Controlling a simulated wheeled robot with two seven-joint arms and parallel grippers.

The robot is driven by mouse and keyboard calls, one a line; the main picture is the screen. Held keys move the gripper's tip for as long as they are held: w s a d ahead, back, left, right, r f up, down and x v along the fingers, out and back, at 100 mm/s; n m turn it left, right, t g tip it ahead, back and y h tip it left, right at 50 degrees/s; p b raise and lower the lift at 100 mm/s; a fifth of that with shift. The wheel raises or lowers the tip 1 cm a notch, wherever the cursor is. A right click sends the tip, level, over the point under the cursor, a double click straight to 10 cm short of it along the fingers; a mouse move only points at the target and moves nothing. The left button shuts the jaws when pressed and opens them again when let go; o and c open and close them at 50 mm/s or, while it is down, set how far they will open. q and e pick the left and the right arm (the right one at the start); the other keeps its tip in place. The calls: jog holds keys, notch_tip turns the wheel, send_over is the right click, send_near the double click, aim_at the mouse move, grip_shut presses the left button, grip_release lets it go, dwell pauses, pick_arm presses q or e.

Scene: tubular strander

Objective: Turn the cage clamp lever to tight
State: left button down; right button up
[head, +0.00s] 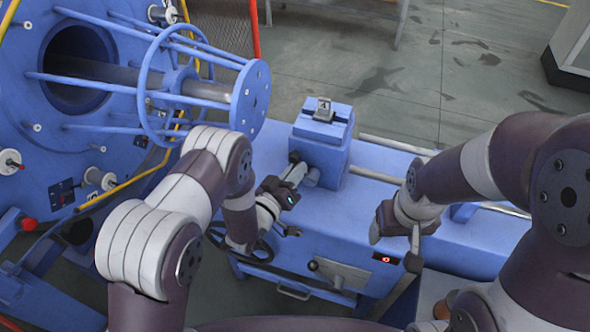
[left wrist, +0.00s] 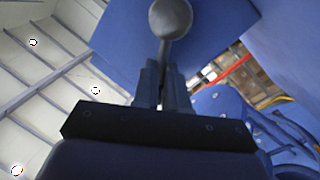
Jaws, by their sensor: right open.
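The cage clamp lever shows as a dark ball knob (head: 294,157) beside the blue post (head: 322,150) on the machine bed. In the left wrist view its knob (left wrist: 170,18) stands above my fingertips, with the thin rod running down between them. My left gripper (head: 297,173) is at the lever just below the knob, its fingers close on both sides of the rod; it also shows in the left wrist view (left wrist: 162,85). The lever's lower end is hidden. My right gripper (head: 395,238) is open above the bed's front edge, apart from the lever.
The blue cage (head: 252,95) with its rods and ring stands at the upper left. A grey clamp block (head: 323,110) sits on the post. Open floor lies behind.

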pick_arm(q)
jog(key=shift+d+r, duration=0.1)
jog(key=shift+r, duration=0.1)
jog(key=shift+d+r+m, duration=0.3)
jog(key=shift+d+m, duration=0.1)
jog(key=shift+m, duration=0.6)
jog(key=shift+s+d+r+m+g+y+p, duration=0.1)
jog(key=shift+s+d+m+g+y+p, duration=0.1)
jog(key=shift+d+m, duration=0.3)
jog(key=shift+s+d+r+m+g+y+p, duration=0.1)
jog(key=shift+d+m+y, duration=0.1)
jog(key=shift+m, duration=0.5)
jog(key=d+m, duration=0.1)
jog(key=m, duration=0.2)
jog(key=shift+s+d+y, duration=0.2)
jog(key=shift+d+y, duration=0.15)
jog(key=shift+y, duration=0.05)
jog(key=shift+s+d+f+m+y+b, duration=0.15)
jog(key=shift+d+m+y+b, duration=0.2)
jog(key=shift+m, duration=0.45)
jog(key=shift+s+d+m+y+b, duration=0.1)
jog(key=shift+d+m, duration=0.35)
jog(key=shift+m, duration=0.35)
jog(key=c, duration=1.2)
grip_release()
jog(key=shift+o, duration=0.2)
jog(key=shift+d+f, duration=0.1)
jog(key=shift+f, duration=0.05)
jog(key=shift+s, duration=0.1)
